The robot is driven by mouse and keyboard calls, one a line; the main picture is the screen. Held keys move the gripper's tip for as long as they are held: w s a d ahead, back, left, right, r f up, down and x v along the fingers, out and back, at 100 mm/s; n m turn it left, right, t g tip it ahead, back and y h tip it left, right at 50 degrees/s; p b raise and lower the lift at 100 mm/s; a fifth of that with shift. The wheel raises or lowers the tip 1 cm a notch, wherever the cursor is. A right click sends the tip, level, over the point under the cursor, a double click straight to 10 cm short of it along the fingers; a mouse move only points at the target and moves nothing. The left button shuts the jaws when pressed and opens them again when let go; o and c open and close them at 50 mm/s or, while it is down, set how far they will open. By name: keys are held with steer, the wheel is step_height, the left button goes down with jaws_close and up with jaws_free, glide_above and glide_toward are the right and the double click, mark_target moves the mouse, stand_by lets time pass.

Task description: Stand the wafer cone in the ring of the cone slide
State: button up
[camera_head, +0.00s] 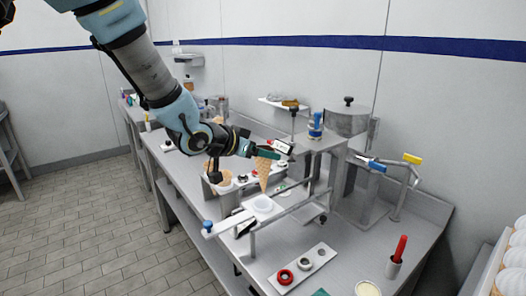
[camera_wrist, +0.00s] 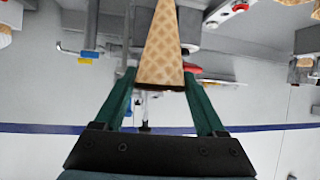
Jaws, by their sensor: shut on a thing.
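The wafer cone (camera_head: 264,175) hangs point down from my gripper (camera_head: 268,153), above the bench. My gripper's green fingers are shut on its wide upper part; in the wrist view the cone (camera_wrist: 160,50) stands between the fingers (camera_wrist: 160,78), its tip out of frame. The cone slide (camera_head: 232,221) is a pale bar with a blue knob at its near end and a white ring (camera_head: 262,204) at its far end. The cone's tip shows just above the ring in the head view, apart from it. The exact height gap is hard to judge.
A metal dispenser (camera_head: 347,120) with blue and yellow handles stands right of the slide. A white tray (camera_head: 303,271) with small round pieces and a red-handled tool (camera_head: 398,252) are at the front. Rails flank the slide.

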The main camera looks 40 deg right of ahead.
mark_target(258, 166)
steer(key=shift+a+f, duration=0.1)
steer(key=shift+f+b, duration=1.65)
steer(key=shift+f, duration=0.45)
step_height(258, 166, down, 9)
steer(key=b, duration=0.7)
steer(key=shift+b, duration=0.4)
steer(key=o, duration=0.8)
stand_by(1.2)
steer(key=shift+a+r, duration=0.1)
steer(key=shift+a, duration=0.05)
